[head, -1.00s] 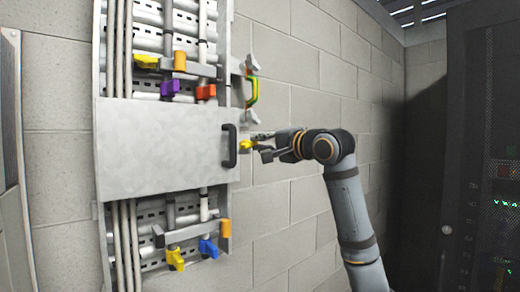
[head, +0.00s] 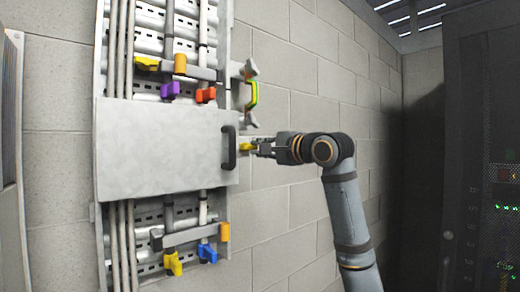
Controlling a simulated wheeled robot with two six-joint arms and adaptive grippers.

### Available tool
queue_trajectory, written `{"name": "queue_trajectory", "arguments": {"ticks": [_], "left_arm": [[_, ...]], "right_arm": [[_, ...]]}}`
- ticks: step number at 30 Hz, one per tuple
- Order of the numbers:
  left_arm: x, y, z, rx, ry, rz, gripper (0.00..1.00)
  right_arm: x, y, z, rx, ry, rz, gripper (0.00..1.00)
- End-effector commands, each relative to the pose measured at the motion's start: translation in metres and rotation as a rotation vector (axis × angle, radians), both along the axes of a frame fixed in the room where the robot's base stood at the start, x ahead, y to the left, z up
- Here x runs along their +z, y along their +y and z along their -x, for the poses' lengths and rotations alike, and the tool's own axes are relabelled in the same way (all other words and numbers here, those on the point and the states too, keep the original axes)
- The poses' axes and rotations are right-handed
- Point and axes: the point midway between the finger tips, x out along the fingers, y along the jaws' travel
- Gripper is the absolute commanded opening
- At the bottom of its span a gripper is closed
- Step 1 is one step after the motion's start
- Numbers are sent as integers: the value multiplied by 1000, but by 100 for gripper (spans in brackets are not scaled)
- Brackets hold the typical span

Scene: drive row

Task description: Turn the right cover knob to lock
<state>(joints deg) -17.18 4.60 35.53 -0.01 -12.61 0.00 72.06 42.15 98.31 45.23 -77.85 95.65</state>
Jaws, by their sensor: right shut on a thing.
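The right cover knob (head: 245,147) is yellow and sits at the right edge of the grey cover plate (head: 160,150), beside the black handle (head: 229,147). My right gripper (head: 256,146) comes in from the right and is shut on this knob, its fingers partly hiding it. The cover plate lies across the middle of the wall panel. My left gripper is not in the head view.
Yellow, orange, purple and red levers (head: 206,95) sit above the cover. Yellow, blue and orange ones (head: 207,252) sit below it. A green and yellow strap (head: 253,95) is at the panel's upper right. A dark rack (head: 480,150) stands at the far right.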

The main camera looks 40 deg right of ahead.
Motion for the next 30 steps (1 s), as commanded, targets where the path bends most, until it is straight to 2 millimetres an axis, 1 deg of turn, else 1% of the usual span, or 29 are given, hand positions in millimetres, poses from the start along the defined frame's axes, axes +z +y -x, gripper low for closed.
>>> {"name": "queue_trajectory", "arguments": {"ticks": [1, 2, 6, 7, 14, 17, 20, 21, 25, 30], "left_arm": [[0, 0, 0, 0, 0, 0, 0], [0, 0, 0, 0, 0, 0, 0], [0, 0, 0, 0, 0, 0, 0], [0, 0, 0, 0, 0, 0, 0], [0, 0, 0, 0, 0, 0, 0], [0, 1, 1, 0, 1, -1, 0], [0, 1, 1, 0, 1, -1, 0], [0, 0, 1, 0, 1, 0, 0], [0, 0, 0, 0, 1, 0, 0], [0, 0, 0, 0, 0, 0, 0]], "right_arm": [[-2, 0, -1, 1, 5, -2, 0], [-2, 0, -1, 1, 5, -2, 15], [-2, 0, 0, 1, 4, -1, 34], [-1, 0, 0, 1, 4, -1, 35], [-1, 0, 0, 0, 2, 0, 35], [-1, -1, 5, -2, 1, 2, 35], [-1, -4, 20, -5, 1, 5, 35], [-1, -4, 29, -5, 2, 7, 35], [-1, -6, 52, -6, 4, 6, 35], [-1, -7, 69, -4, 2, 2, 35]]}}
